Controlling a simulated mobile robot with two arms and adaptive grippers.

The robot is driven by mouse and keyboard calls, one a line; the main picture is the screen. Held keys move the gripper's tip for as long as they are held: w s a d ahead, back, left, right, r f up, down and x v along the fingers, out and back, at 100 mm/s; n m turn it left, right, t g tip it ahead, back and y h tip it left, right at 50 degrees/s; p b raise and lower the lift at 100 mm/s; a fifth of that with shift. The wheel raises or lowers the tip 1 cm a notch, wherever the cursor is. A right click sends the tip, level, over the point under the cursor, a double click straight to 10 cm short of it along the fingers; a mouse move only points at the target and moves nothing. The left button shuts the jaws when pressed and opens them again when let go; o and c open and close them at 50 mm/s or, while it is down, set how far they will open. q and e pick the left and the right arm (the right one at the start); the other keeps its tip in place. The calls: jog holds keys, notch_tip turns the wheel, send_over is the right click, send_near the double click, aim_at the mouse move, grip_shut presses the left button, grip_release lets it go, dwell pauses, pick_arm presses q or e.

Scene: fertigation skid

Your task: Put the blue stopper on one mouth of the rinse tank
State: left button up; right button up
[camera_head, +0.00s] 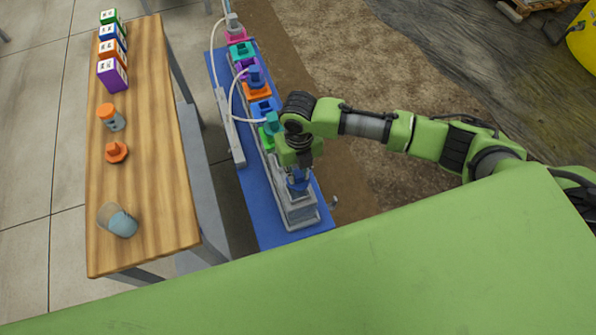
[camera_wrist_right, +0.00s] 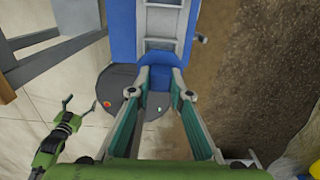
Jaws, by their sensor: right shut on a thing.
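My right gripper (camera_head: 299,170) points down over the near end of the blue bench and is shut on the blue stopper (camera_head: 298,183). In the right wrist view the fingers of the right gripper (camera_wrist_right: 160,85) close on the blue stopper (camera_wrist_right: 160,64). Below it in the head view is a grey stepped body (camera_head: 298,214), which looks like the rinse tank. Its mouths are hidden, and I cannot tell whether the stopper touches it. My left gripper (camera_wrist_right: 67,103) seems to show small at the left of the right wrist view; its jaws are unclear.
Coloured fittings, including an orange one (camera_head: 257,91), stand in a row along the blue bench (camera_head: 263,222), with pale hoses beside them. A wooden table (camera_head: 165,190) at left holds coloured boxes, an orange-capped jar (camera_head: 110,117), an orange stopper (camera_head: 116,152) and a tilted cup (camera_head: 118,221).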

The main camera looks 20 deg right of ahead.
notch_tip(320, 180, down, 3)
jog(key=shift+a+f+b, duration=0.1)
jog(key=shift+b, duration=1.1)
jog(key=shift+f+b, duration=0.7)
jog(key=shift+f, duration=0.45)
pick_arm(q)
jog(key=f, duration=0.4)
jog(key=shift+d+f, duration=0.35)
pick_arm(e)
jog(key=shift+f, duration=0.1)
pick_arm(q)
jog(key=shift+a, duration=0.1)
pick_arm(e)
jog(key=o, duration=1)
pick_arm(q)
jog(key=shift+a, duration=0.1)
pick_arm(e)
notch_tip(320, 180, up, 12)
jog(key=shift+r, duration=0.1)
